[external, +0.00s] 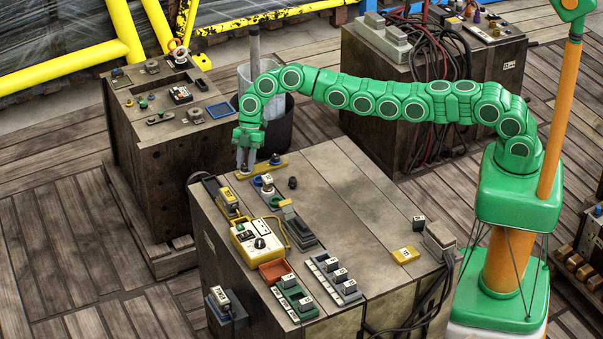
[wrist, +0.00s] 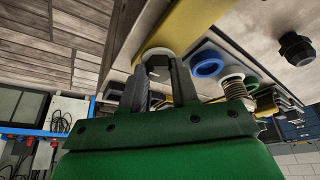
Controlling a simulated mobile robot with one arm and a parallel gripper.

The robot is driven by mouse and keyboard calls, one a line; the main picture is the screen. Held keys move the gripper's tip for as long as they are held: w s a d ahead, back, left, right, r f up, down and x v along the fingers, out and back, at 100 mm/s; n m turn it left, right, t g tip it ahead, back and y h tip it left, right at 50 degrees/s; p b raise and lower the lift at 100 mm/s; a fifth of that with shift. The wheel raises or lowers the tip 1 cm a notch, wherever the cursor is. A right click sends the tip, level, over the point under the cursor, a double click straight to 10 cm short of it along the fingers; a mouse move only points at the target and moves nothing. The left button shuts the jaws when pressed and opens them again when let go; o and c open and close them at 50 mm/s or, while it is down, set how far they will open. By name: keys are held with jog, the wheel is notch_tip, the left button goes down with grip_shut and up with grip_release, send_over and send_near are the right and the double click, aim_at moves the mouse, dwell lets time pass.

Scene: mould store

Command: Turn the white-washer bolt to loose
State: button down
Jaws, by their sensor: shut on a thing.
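My gripper (external: 245,167) points down at the left end of a yellow bar (external: 262,168) on the near cabinet's top. In the wrist view, my gripper (wrist: 158,68) has its two dark fingers closed around the bolt at the white washer (wrist: 154,51). The washer shows as a pale ring past the fingertips, flat on the yellow bar (wrist: 200,22). The bolt's head is mostly hidden between the fingers, and its turn position cannot be read. A second, dark bolt (external: 275,159) stands at the bar's other end.
Beside the bar are a blue ring (wrist: 207,68), a spring piece with a white top (wrist: 234,84) and a black knob (wrist: 297,48). A yellow meter box (external: 257,238) and several small blocks stand nearer the front. The cabinet top's middle (external: 340,190) is clear.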

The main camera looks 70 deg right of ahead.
jog(key=shift+s+f, duration=0.1)
jog(key=shift+f, duration=0.05)
dwell(0.3)
jog(key=c, duration=0.8)
grip_release()
jog(key=shift+c, duration=0.2)
jog(key=shift+r, duration=0.2)
jog(key=v, duration=0.7)
jog(key=shift+d+r, duration=0.2)
jog(key=shift+r, duration=0.05)
